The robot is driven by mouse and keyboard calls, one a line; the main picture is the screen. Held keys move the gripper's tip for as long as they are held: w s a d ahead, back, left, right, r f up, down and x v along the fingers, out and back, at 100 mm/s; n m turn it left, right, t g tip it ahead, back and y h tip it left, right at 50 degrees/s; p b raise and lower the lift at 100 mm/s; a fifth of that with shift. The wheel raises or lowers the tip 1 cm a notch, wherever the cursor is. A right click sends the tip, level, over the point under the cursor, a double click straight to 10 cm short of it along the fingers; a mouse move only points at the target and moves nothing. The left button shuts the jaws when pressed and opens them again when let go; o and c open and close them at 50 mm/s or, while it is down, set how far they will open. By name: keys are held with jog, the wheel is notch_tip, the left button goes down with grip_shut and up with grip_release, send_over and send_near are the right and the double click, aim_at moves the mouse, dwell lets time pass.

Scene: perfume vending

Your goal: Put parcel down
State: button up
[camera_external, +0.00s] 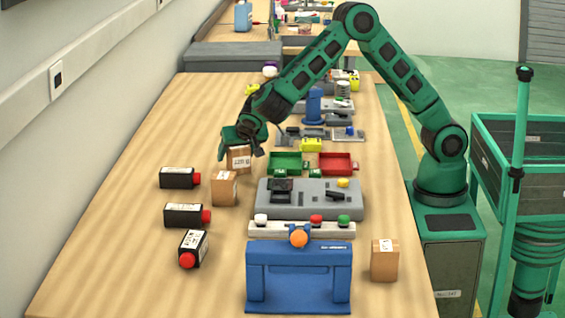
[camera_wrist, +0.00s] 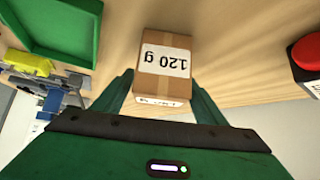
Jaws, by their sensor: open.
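A brown cardboard parcel (camera_external: 239,159) stands on the wooden table just below my green gripper (camera_external: 243,148). In the wrist view the parcel (camera_wrist: 165,50) shows a white label reading "120 g", upside down. My gripper's fingers (camera_wrist: 160,100) are apart, one on each side of the parcel's near end. A small gap shows beside it, and its far end reaches beyond the fingertips. The gripper partly hides the parcel's top in the external view. A second parcel (camera_external: 224,188) stands just in front of it, and a third (camera_external: 384,260) stands at the front right.
Several dark bottles with red caps (camera_external: 178,178) lie on the left of the table. A green tray (camera_external: 286,162) and a red tray (camera_external: 337,164) are to the right. A grey panel (camera_external: 310,198) and a blue stand (camera_external: 298,275) are nearer. The table's left front is clear.

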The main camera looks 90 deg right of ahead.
jog(key=v, duration=1)
jog(key=shift+a+r, duration=0.3)
jog(key=s+d+r+n+g+y, duration=0.1)
jog(key=s+d+r+n+y, duration=0.1)
jog(key=s+d, duration=0.7)
jog(key=s+d+r+n+g+y, duration=0.1)
jog(key=s+d+r+g, duration=0.1)
jog(key=s+d, duration=0.65)
jog(key=s+a+f+n+y, duration=0.1)
jog(key=s+a+n+y, duration=0.1)
jog(key=s, duration=1.1)
jog(key=s+a+f+n+y, duration=0.2)
jog(key=s+y, duration=0.1)
jog(key=s, duration=1)
jog(key=shift+f+g, duration=0.3)
jog(key=shift+w, duration=0.1)
jog(key=shift+w+f, duration=0.25)
jog(key=shift+w, duration=0.35)
